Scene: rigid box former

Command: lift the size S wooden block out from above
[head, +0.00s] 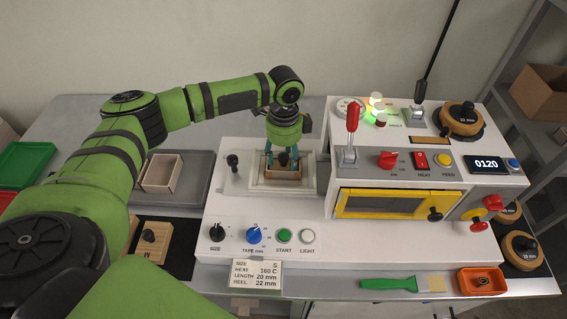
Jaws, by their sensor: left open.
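My left gripper (284,157) points straight down over the former's recess. Its teal fingers are open, on either side of a dark knob. Below it, a small light-brown wooden piece (283,174), which looks like the size S block, sits in the recess on the white machine (240,205). The fingers hide much of its top, and I cannot tell whether they touch the knob. A card (257,272) at the front edge reads size S. My right gripper is not in view.
A grey tray (195,177) at left holds an open box (161,174). Another wooden block (152,246) with a dark knob lies on a dark mat. A red-handled lever (351,118) and yellow-framed window (385,204) stand right of the recess. A green-handled scraper (388,284) lies in front.

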